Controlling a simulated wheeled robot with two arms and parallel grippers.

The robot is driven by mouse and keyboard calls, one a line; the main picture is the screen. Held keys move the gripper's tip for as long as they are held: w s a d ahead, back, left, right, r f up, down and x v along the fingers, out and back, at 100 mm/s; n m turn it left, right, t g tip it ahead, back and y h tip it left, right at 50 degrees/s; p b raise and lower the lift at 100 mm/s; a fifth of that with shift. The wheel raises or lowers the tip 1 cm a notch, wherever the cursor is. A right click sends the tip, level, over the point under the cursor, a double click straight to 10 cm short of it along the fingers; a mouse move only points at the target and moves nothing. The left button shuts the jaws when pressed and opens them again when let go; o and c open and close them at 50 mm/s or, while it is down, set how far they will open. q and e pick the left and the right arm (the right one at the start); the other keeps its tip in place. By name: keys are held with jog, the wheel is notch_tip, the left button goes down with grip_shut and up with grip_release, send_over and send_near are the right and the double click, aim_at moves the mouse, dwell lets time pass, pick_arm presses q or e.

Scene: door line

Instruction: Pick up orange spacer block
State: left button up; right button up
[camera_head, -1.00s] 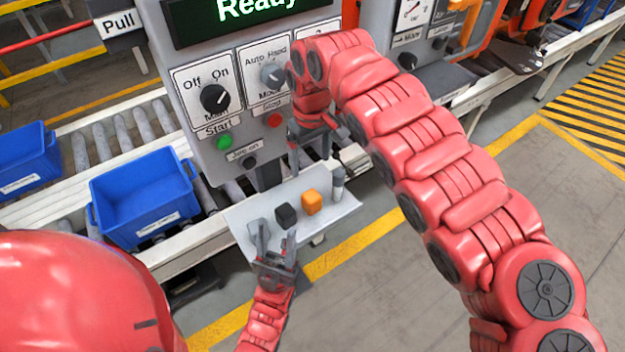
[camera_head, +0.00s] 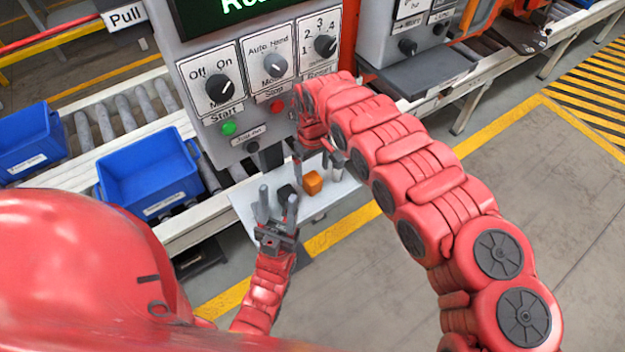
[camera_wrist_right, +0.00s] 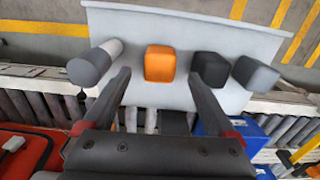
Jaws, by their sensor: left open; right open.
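The orange spacer block (camera_head: 313,182) sits on a light grey shelf (camera_head: 330,197) below the control panel. In the right wrist view the orange block (camera_wrist_right: 160,63) lies ahead of and between the two open fingers of my right gripper (camera_wrist_right: 160,82), not visibly touched. In the head view my right gripper (camera_head: 316,158) is just above and behind the block, pointing down. My left gripper (camera_head: 277,212) is open and empty at the shelf's front left, by a black block (camera_head: 286,193) that it partly hides.
A grey cylinder (camera_wrist_right: 95,62) stands beside the orange block, on the far side from the black block (camera_wrist_right: 210,68). Another dark shape (camera_wrist_right: 255,72) is unclear. The control panel (camera_head: 225,125) rises behind the shelf. A blue bin (camera_head: 150,178) is at left on rollers.

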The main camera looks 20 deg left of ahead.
aim_at(311, 177)
notch_tip(311, 177, down, 4)
jog(key=shift+s+a+r+p, duration=0.15)
jog(key=shift+r+p, duration=0.05)
jog(key=shift+p, duration=0.25)
jog(key=shift+f, duration=0.95)
jog(key=shift+c, duration=0.3)
grip_shut()
